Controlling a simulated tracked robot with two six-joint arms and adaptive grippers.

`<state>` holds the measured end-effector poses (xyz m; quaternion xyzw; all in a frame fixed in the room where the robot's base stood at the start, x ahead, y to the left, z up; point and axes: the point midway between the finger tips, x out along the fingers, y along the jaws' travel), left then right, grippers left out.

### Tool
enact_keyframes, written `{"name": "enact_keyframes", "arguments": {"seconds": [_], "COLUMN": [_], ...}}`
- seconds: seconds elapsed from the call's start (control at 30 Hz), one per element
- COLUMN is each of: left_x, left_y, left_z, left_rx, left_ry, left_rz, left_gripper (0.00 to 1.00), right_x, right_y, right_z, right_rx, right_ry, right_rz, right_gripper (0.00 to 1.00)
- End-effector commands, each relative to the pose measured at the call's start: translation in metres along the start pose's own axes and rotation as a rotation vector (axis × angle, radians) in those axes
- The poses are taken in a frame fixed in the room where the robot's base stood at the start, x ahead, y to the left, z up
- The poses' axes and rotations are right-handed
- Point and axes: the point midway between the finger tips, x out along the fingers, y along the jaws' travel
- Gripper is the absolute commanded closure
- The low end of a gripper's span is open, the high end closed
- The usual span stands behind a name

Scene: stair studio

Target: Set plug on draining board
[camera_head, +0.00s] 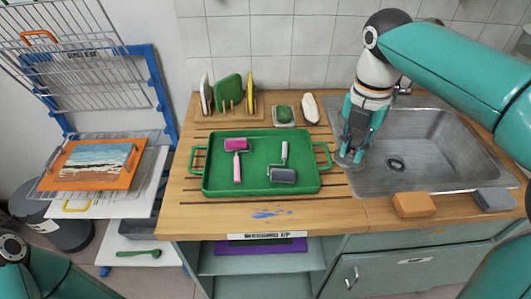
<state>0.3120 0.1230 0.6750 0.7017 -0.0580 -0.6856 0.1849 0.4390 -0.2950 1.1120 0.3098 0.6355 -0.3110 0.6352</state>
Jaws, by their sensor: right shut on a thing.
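The plug (350,162) appears as a grey disc at the tips of my right gripper (355,150), which is shut on it. The gripper points down at the left rim of the sink (430,150); whether the plug touches the surface below I cannot tell. The fingers partly hide the plug. The draining board (335,190) is the wooden counter with dark grooves to the left of the sink. My left gripper is out of view; only part of my left arm shows at the bottom left.
A green tray (255,135) with two paint rollers covers much of the draining board. Behind it are a rack of pads (228,95), a small dish (284,115) and a white oval item (309,107). Orange (414,205) and grey (494,199) blocks lie at the sink's front edge.

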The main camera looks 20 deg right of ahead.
Motion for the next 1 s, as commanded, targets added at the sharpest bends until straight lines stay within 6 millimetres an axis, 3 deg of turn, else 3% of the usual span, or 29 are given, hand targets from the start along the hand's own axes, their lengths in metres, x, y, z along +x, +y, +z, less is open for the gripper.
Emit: {"name": "enact_keyframes", "arguments": {"seconds": [0.13,0.27,0.73,1.0], "left_x": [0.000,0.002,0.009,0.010], "left_y": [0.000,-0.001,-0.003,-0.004], "left_z": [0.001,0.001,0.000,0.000], "left_rx": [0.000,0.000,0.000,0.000], "left_ry": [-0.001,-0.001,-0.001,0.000], "left_rz": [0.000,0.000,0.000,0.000], "left_gripper": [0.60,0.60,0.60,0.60], "right_x": [-0.001,0.011,0.127,0.156], "right_y": [0.001,0.005,0.007,0.008], "right_z": [-0.001,-0.002,-0.003,-0.002], "right_rx": [-0.035,-0.041,-0.045,-0.045], "right_ry": [0.001,0.002,0.005,0.001], "right_rz": [0.000,-0.002,-0.005,-0.001], "right_gripper": [1.00,1.00,1.00,1.00]}}
